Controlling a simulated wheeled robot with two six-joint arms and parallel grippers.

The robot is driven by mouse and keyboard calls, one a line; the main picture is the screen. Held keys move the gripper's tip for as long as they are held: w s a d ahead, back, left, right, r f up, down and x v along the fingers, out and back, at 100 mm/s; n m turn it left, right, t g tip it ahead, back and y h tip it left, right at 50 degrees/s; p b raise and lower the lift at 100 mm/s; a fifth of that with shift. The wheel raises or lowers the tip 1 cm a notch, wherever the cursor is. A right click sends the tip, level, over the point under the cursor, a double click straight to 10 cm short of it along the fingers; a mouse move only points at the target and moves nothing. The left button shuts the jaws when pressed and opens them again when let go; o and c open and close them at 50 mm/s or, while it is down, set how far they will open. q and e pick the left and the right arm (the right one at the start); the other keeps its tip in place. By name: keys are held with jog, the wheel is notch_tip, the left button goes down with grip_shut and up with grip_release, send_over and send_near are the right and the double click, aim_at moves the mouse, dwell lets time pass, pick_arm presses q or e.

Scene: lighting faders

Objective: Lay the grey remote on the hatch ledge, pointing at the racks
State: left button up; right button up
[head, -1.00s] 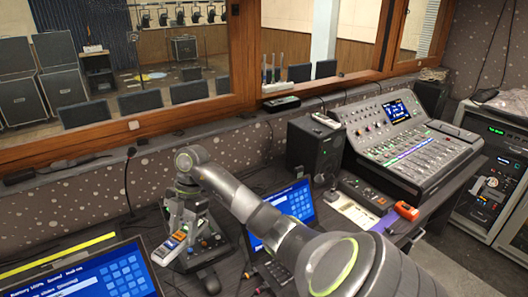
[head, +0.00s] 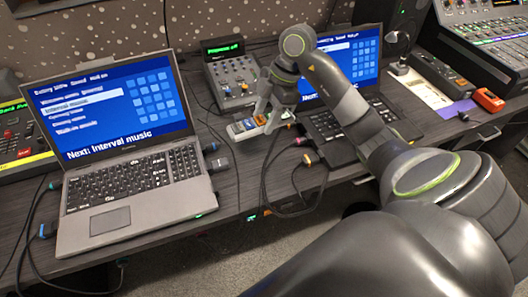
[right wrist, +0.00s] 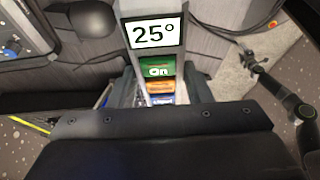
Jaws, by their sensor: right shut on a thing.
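The grey remote (head: 242,127) is in my right gripper (head: 265,121), held above the desk's front part between the two laptops. In the right wrist view the remote (right wrist: 157,36) shows a "25°" display, a green "On" button, then orange and blue ones. The gripper's fingers (right wrist: 158,88) close on its sides, and the dark gripper body hides its near end. The hatch ledge and the racks cannot be made out in the current head view. My left gripper is not in view.
An open laptop (head: 130,190) stands on the left, a second one (head: 345,70) behind my right arm. A small control box (head: 232,78) sits between them. Cables (head: 265,190) loop over the desk edge. A mixing console (head: 490,35) and an orange object (head: 488,100) are at right.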

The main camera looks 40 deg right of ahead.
jog(key=shift+s+a+f+m+b, duration=0.25)
jog(key=shift+s+f+b, duration=0.1)
jog(key=shift+s, duration=0.15)
jog(key=shift+s+a+f+m+b, duration=0.2)
jog(key=shift+s+f, duration=0.1)
jog(key=shift+s, duration=0.2)
send_over(262, 162)
jog(key=d, duration=0.1)
jog(key=f, duration=0.5)
jog(key=shift+s+d, duration=0.15)
jog(key=shift+s, duration=0.05)
jog(key=shift+f+b, duration=0.5)
jog(key=shift+f, duration=1.8)
jog(key=shift+f, duration=0.1)
jog(key=o, duration=1.1)
jog(key=shift+c, duration=0.2)
